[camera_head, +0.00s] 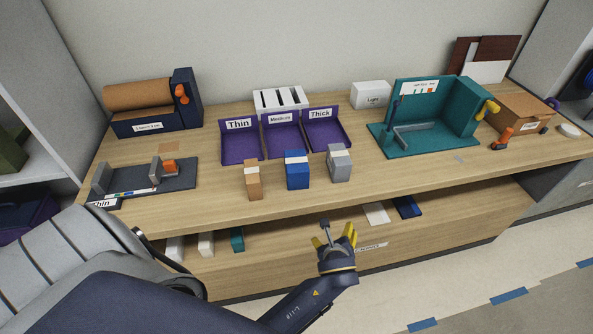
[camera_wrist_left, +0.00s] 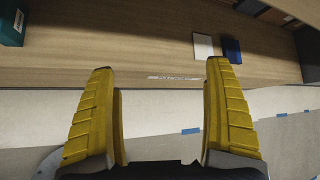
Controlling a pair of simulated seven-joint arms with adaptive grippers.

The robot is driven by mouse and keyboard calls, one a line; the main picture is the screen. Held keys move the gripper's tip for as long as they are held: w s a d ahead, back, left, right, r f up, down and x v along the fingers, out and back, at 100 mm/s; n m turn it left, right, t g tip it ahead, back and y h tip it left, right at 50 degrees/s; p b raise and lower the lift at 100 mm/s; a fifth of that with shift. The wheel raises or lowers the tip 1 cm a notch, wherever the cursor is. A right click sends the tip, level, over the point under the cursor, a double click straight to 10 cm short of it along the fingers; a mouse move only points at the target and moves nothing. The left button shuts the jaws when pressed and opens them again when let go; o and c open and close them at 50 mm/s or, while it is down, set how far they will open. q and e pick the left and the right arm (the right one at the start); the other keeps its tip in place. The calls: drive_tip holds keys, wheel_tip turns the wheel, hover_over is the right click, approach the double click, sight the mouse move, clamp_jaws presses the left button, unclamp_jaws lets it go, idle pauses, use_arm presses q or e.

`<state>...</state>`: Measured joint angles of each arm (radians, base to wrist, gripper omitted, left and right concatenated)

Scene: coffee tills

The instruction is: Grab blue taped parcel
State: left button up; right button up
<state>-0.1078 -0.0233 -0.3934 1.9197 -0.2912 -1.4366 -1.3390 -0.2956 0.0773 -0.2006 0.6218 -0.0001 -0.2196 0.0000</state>
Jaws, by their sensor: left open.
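The blue taped parcel (camera_head: 297,174) stands upright near the front edge of the table, with a white band near its top. A brown parcel (camera_head: 253,182) stands to its left and a grey parcel (camera_head: 339,164) to its right, both with a pale band. My left gripper (camera_head: 336,238) is open and empty, in front of the table edge and lower right of the blue parcel, apart from it. Its yellow fingers (camera_wrist_left: 161,95) are spread in the left wrist view, with nothing between them. My right gripper is not in view.
Purple trays labelled Thin (camera_head: 241,149), Medium (camera_head: 283,147) and Thick (camera_head: 325,130) stand behind the parcels. A teal fixture (camera_head: 455,109) is at right, and a dark gauge board (camera_head: 180,177) at left. A lower shelf (camera_head: 270,265) holds several small items under the table edge.

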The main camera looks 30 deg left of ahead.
use_arm(q)
drive_tip(key=s+a+r+m+t+y, duration=0.1)
drive_tip(key=a+r+m+y, duration=0.15)
drive_tip(key=r, duration=1.45)
drive_tip(key=y, duration=0.2)
approach(297, 163)
drive_tip(key=shift+m, duration=0.35)
drive_tip(key=x, duration=1.1)
drive_tip(key=shift+w+a, duration=0.15)
drive_tip(key=shift+c, duration=0.5)
drive_tip(key=c, duration=1.3)
